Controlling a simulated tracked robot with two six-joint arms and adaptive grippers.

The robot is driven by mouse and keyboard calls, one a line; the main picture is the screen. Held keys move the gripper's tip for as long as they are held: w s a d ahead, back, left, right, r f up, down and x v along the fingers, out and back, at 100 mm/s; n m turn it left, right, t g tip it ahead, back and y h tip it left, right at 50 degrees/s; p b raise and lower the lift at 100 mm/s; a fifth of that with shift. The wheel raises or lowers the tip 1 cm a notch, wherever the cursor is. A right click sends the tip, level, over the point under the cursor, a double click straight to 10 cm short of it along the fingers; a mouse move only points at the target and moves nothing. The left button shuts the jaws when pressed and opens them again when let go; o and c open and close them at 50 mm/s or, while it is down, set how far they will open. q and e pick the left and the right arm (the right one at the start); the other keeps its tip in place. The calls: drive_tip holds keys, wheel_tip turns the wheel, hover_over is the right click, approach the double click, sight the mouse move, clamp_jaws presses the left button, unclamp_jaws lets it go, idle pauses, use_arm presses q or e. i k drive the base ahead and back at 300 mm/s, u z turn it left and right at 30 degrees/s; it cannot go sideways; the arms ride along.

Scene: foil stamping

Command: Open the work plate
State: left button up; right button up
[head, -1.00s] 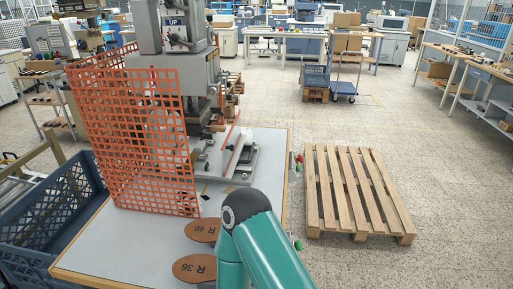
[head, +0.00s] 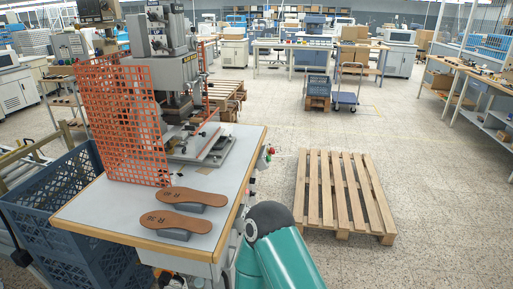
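The stamping machine (head: 172,70) stands at the back of the light table (head: 110,212). The work plate area is the grey plate (head: 213,148) at the machine's foot, reaching out to the right of the press head. A thin reddish edge rises above it; I cannot tell how the plate's parts are set. Neither of my grippers is in view. Only a teal link of my arm shows at the bottom centre, right of the table and well apart from the plate.
An orange mesh guard (head: 122,125) stands left of the machine. Two brown sole pieces marked R (head: 195,197) (head: 170,222) lie at the table's front. A blue crate (head: 62,185) is at the left. A wooden pallet (head: 341,195) lies on the floor to the right.

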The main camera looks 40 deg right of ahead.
sight(193, 144)
drive_tip(key=z, duration=0.05)
drive_tip(key=k, duration=0.5)
drive_tip(key=u, duration=1.55)
drive_tip(key=i, duration=0.1)
drive_tip(key=z, duration=3.2)
drive_tip(key=i, duration=1)
drive_tip(key=z, duration=0.05)
